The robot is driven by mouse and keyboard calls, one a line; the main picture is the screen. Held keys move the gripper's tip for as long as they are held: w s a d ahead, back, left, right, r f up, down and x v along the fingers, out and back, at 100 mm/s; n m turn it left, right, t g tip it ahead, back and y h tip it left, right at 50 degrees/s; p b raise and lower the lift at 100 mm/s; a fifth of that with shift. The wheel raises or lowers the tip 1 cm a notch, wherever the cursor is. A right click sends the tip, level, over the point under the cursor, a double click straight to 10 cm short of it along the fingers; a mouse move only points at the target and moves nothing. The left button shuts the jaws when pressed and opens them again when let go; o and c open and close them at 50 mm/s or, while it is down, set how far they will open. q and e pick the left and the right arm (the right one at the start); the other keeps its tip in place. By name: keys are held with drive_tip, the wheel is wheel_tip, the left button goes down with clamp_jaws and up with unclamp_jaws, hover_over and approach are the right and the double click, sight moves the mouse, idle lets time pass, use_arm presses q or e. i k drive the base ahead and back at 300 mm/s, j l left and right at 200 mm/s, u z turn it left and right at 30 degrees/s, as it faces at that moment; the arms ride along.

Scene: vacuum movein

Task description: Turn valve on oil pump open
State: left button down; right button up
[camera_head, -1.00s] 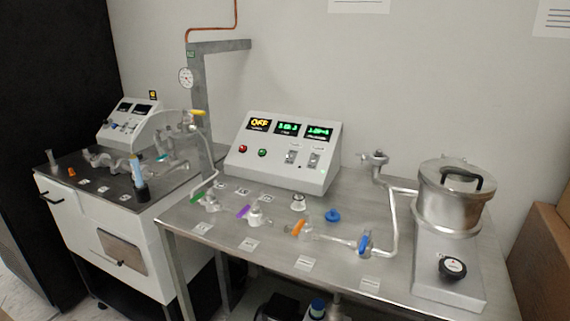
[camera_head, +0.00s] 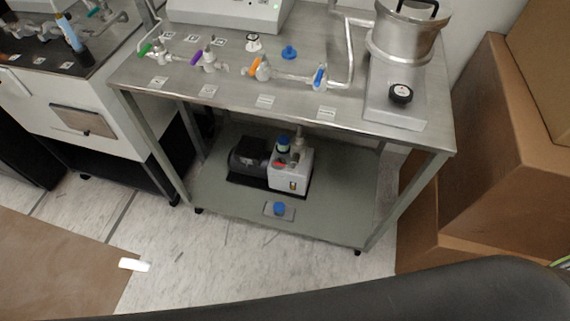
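The oil pump (camera_head: 290,168) is a light grey box with a black motor (camera_head: 248,157) on its left. It stands on the lower shelf of the steel table, under the tabletop. A blue knob (camera_head: 283,141) sits on its top left, with a metal fitting (camera_head: 298,143) rising beside it. Which part is its valve, and whether it is open, I cannot tell at this size. A second blue knob (camera_head: 279,208) on a small plate lies on the shelf in front of the pump. Neither of my grippers shows in the view.
The steel tabletop (camera_head: 160,101) overhangs the lower shelf (camera_head: 225,205); table legs flank the opening. Handled valves and a metal pot (camera_head: 402,42) stand on top. Cardboard boxes (camera_head: 485,160) stand at right, a white cabinet (camera_head: 85,110) at left. The floor in front is mostly clear.

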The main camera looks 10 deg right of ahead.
sight(293, 166)
drive_tip(key=i+z, duration=0.2)
drive_tip(key=z, duration=0.15)
drive_tip(key=i+z, duration=0.2)
drive_tip(key=z, duration=0.15)
